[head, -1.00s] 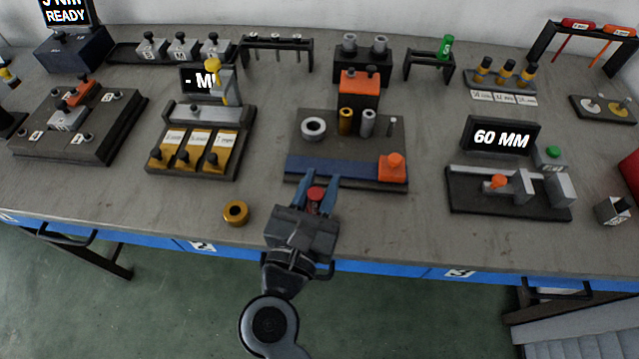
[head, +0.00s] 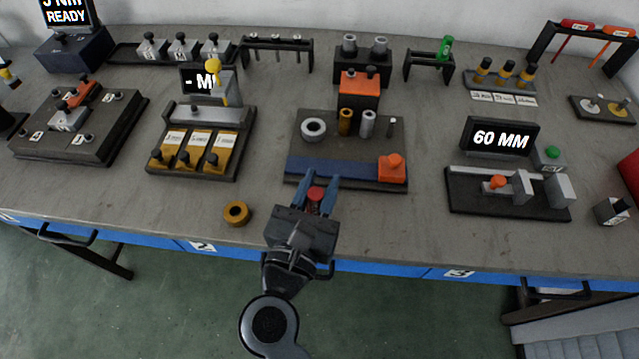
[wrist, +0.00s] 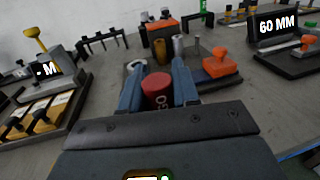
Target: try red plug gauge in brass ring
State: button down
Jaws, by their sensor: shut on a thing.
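My gripper (head: 318,190) is shut on the red plug gauge (head: 315,194), in front of the dark fixture in the middle of the bench. The gauge's red end, with lettering on its side, shows between the blue fingers in the wrist view (wrist: 157,90); its lower part is hidden. The brass ring (head: 236,213) lies flat on the bare bench near the front edge, to the left of my gripper and apart from it. Its dark hole faces up. I cannot make out the ring in the wrist view.
The dark fixture (head: 300,168) holds a steel ring (head: 313,129), a brass cylinder (head: 346,121), a steel cylinder and an orange-knobbed block (head: 392,167). A station with yellow slots (head: 188,155) is at left, the 60 MM gauge (head: 508,190) at right. Bench around the brass ring is clear.

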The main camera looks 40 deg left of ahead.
jog(key=shift+r, duration=0.3)
jog(key=shift+r+p, duration=2.4)
jog(key=shift+r, duration=0.05)
